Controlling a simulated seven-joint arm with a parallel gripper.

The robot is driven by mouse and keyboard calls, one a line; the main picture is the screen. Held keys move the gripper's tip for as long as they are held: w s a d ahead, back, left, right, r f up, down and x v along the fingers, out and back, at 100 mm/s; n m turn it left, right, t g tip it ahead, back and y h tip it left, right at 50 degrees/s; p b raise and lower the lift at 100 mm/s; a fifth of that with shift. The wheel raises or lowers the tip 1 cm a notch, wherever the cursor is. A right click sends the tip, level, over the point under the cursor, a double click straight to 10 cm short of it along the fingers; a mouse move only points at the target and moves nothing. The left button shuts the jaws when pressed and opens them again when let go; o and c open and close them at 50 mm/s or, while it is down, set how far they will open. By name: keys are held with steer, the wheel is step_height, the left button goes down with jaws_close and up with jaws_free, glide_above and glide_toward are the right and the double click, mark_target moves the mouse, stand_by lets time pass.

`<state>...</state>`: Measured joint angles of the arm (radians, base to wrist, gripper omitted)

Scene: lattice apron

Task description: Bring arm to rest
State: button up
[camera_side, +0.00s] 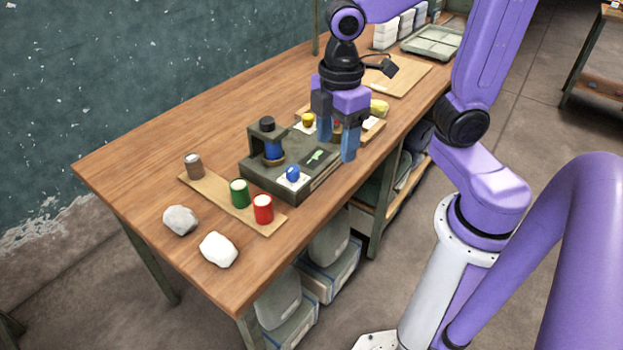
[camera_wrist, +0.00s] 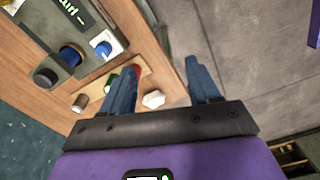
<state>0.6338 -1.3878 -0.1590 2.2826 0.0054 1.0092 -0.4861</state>
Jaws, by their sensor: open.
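My gripper (camera_side: 337,146) is purple and black with two blue fingers. How high the fingertips are above the bench is hard to tell.
The device carries a blue cylinder (camera_side: 273,150) and a blue knob (camera_side: 293,174). A board (camera_side: 222,203) holds grey, green (camera_side: 239,192) and red (camera_side: 263,208) cans. A yellow object (camera_side: 379,108) sits behind my gripper.

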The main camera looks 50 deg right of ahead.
steer(key=s+d+f+m, duration=0.1)
steer(key=s+d+f, duration=0.1)
steer(key=s, duration=0.8)
steer(key=shift+s+f+m, duration=0.2)
steer(key=shift+s+m, duration=0.1)
steer(key=shift+s, duration=0.1)
